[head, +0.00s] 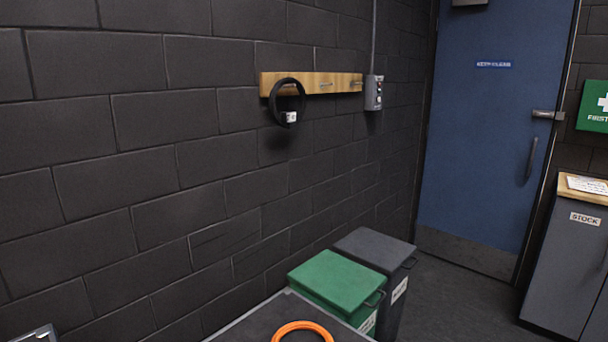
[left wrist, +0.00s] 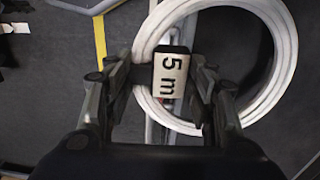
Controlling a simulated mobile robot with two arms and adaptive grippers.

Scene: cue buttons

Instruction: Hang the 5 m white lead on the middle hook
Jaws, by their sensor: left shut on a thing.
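The white lead (left wrist: 285,50) shows in the left wrist view as a coiled ring with a block tag (left wrist: 171,78) marked "5 m". My left gripper (left wrist: 165,80) is shut on the lead at this tag, one finger on each side. The wooden hook rail (head: 312,83) is on the dark block wall in the head view. The middle hook (head: 326,84) looks bare. A black coiled lead (head: 273,103) with a white tag hangs at the left end of the rail. The white lead is not in the head view, and my right gripper is in neither view.
A grey switch box (head: 374,92) is fixed beside the rail's right end. Below are a green-lidded bin (head: 337,280), a dark grey bin (head: 375,249) and a dark surface with an orange ring (head: 302,328). The wall below the rail is clear.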

